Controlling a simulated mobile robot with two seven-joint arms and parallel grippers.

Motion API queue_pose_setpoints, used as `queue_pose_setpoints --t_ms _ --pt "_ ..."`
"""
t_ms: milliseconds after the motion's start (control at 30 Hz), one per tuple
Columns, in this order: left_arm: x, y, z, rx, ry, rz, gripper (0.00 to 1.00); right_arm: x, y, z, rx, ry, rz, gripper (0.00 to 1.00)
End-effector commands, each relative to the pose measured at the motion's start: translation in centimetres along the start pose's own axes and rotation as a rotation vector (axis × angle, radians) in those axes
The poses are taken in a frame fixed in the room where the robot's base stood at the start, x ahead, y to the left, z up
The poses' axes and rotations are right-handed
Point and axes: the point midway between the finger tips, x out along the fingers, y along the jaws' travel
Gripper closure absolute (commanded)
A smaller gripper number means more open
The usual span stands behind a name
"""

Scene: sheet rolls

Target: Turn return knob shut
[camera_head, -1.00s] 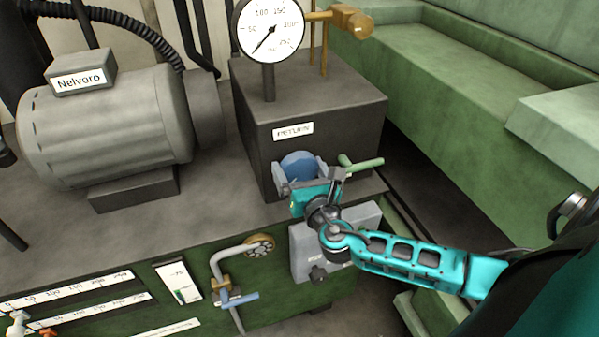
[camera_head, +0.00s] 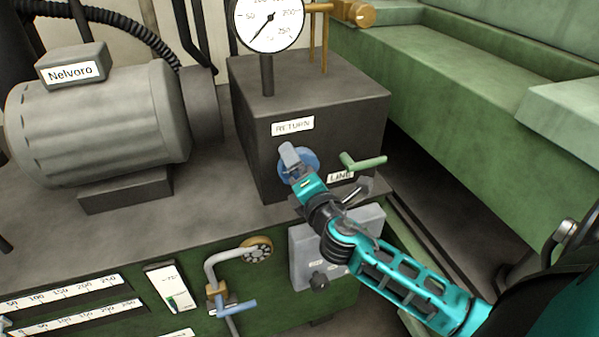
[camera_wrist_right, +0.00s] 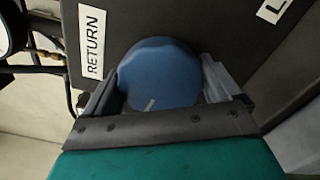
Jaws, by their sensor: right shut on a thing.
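The blue return knob (camera_head: 311,160) is on the front of a dark box, below the RETURN label (camera_head: 293,126). In the right wrist view the round knob (camera_wrist_right: 160,75) sits between the two grey fingers, with a short pale mark on its face. My right gripper (camera_head: 298,162) is shut on the knob, one finger on each side of it; it also shows in the right wrist view (camera_wrist_right: 165,88). In the head view the gripper and wrist cover part of the knob. My left gripper is not in view.
A green lever handle (camera_head: 362,161) with a LINE label (camera_head: 341,177) is right of the knob. A pressure gauge (camera_head: 268,20) stands above the box. A grey switch box (camera_head: 305,262) and a blue-handled valve (camera_head: 236,307) are below. A motor (camera_head: 95,125) is at left.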

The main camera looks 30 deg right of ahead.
Motion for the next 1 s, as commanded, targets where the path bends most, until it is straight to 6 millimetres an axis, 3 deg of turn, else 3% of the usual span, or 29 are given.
queue_pose_setpoints --t_ms 1000 --pt "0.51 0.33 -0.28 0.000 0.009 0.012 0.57 -0.04 -0.12 -0.03 0.967 -0.003 -0.004 0.40"
